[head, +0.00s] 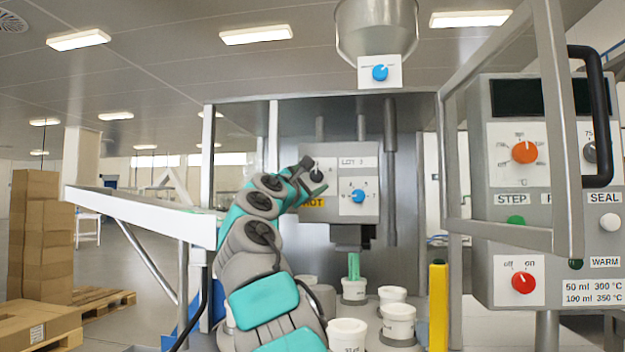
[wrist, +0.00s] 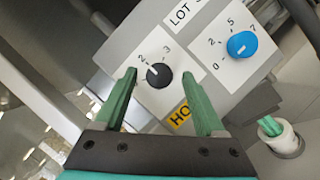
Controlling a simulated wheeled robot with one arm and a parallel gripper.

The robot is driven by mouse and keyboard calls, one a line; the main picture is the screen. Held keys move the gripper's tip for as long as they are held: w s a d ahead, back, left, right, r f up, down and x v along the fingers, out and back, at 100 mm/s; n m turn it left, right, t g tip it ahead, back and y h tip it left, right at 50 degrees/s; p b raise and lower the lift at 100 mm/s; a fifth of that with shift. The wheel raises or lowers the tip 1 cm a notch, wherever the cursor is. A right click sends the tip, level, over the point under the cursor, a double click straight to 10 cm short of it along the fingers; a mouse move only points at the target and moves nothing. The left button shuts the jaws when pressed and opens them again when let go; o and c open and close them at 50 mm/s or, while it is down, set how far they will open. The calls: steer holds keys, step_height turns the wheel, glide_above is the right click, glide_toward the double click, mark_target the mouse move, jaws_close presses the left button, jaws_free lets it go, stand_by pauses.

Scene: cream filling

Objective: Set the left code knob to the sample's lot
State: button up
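The black left code knob (head: 317,175) is on the white plate at the left of the grey filler panel (head: 345,150). In the wrist view the black knob (wrist: 159,75) has its white mark toward the 2; a 3 shows to the right. My gripper (head: 310,178) is at the panel's left side; in the wrist view my gripper (wrist: 163,100) is open, its green fingers either side of the knob's plate, the knob between them in the picture. Contact is unclear. The panel reads LOT, with what looks like a 3. No sample lot label is readable.
A blue knob (head: 358,196) is right of the black one, above the dark nozzle block. Below stand a white cup (head: 354,290) with a green piece in it and several white tubs (head: 398,322). A control box (head: 545,190) behind a metal frame is at the right.

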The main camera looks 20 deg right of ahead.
steer(key=shift+s, duration=0.1)
steer(key=b+v, duration=0.2)
steer(key=v, duration=0.5)
steer(key=shift+s+a+b, duration=0.2)
steer(key=shift+a+b, duration=0.05)
steer(key=shift+b, duration=0.05)
steer(key=shift+f, duration=0.15)
stand_by(0.4)
